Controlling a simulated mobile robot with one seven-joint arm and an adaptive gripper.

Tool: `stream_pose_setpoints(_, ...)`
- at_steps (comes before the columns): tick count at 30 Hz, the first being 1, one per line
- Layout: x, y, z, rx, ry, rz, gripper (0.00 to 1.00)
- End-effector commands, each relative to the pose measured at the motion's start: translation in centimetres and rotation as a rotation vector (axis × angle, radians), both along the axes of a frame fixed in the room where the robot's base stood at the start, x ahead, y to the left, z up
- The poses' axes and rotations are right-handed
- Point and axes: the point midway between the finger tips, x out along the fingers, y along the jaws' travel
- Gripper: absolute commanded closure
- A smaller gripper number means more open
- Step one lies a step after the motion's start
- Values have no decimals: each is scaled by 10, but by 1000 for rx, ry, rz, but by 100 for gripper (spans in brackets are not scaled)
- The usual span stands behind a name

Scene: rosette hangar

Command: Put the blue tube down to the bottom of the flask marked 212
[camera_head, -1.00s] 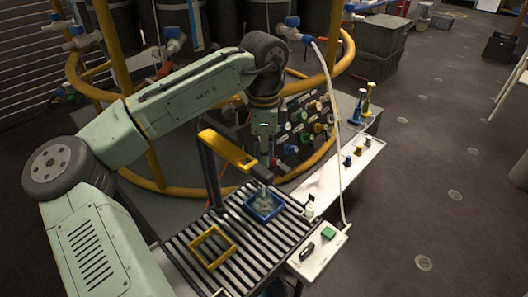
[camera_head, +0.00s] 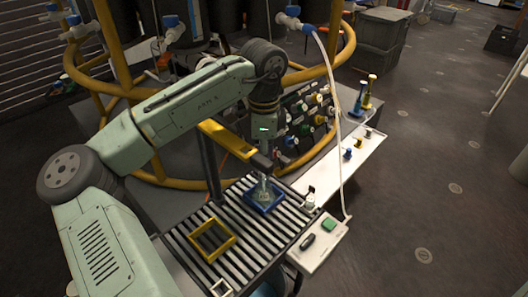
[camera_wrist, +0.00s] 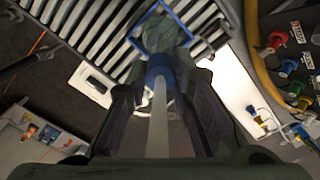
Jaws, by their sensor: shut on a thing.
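My gripper (camera_wrist: 158,100) is shut on the blue tube (camera_wrist: 157,120), which looks like a pale shaft with a blue collar (camera_wrist: 158,68) in the wrist view. The tube points away from the wrist camera toward a greenish glass flask (camera_wrist: 160,32). In the head view the flask (camera_head: 263,196) stands inside a blue square frame (camera_head: 265,208) on a slatted rack. My gripper (camera_head: 264,160) is right above it. The tube's far end is hidden, so I cannot tell how deep it is in the flask. No 212 mark is readable.
A yellow bar (camera_head: 226,138) on a dark post reaches close beside my gripper. An empty yellow square frame (camera_head: 212,240) lies on the slatted rack (camera_head: 240,245). A small white bottle (camera_head: 310,200) and a white tray (camera_head: 318,250) are at right. A yellow ring rail (camera_head: 330,72) curves behind.

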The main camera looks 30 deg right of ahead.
Motion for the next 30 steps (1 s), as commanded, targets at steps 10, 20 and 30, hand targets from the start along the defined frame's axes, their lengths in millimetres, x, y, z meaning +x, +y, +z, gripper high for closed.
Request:
stream_pose_setpoints(10,0,0,-3,0,0,0,96)
stream_pose_setpoints(20,0,-1,-8,-1,2,-1,96)
stream_pose_setpoints(30,0,0,-9,-1,0,0,70)
